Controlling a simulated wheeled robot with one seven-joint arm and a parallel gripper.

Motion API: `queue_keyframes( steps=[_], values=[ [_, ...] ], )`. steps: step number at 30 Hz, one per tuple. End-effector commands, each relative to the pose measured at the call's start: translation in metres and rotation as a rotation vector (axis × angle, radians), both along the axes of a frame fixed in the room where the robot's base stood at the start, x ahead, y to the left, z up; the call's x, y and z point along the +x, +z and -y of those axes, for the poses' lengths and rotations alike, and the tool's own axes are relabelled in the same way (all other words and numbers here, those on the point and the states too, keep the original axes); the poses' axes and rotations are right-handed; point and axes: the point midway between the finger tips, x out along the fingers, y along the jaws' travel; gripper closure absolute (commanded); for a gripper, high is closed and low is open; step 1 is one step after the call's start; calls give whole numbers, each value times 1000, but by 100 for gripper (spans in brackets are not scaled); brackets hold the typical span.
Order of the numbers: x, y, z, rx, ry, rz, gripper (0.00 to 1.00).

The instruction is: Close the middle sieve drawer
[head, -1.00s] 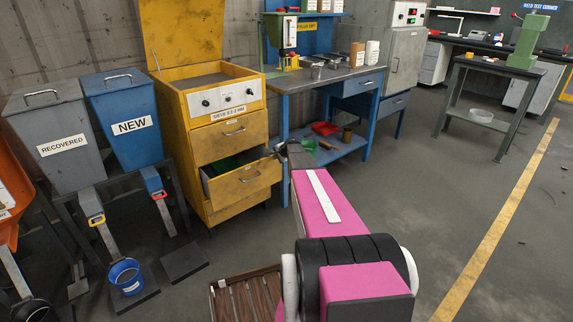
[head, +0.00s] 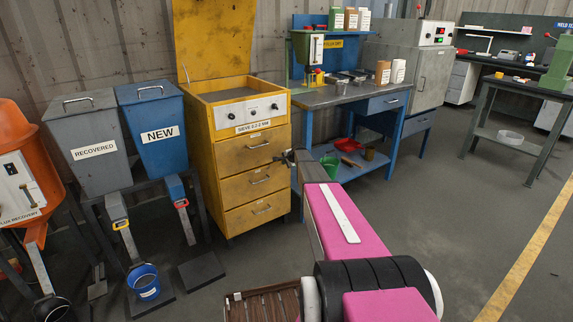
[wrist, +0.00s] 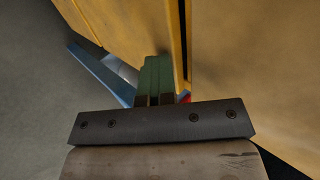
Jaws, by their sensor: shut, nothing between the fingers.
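The yellow sieve cabinet (head: 222,130) stands left of centre in the head view, with three drawer fronts below its control panel. The middle sieve drawer (head: 245,186) looks about flush with the top drawer (head: 240,155) and bottom drawer (head: 245,217). My gripper (head: 284,157) is beside the cabinet's right front edge, near the height between the top and middle drawers. Its shut fingers (wrist: 155,72) show in the wrist view close to yellow panels, with nothing held. A narrow dark gap runs between two yellow panels there; I cannot tell whether the fingers touch.
A blue workbench (head: 340,97) stands right of the cabinet, with a green cup (head: 330,168) and red scoop on its lower shelf. Grey and blue bins (head: 150,105) stand left, a blue bucket (head: 144,283) below them. Floor to the right is open.

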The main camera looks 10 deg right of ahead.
Motion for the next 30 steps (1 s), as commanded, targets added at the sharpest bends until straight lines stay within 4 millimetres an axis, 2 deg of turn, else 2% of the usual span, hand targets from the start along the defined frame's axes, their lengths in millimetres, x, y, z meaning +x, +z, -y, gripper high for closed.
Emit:
queue_keyframes(
  steps=[1,7,14,22,30],
  values=[
    [7,0,-2,2,-2,8,100],
    [9,0,-2,4,-3,9,100],
    [1,1,-2,4,-2,9,100],
    [-38,4,3,2,1,4,100],
    [-79,45,19,0,1,3,100]
  ],
)
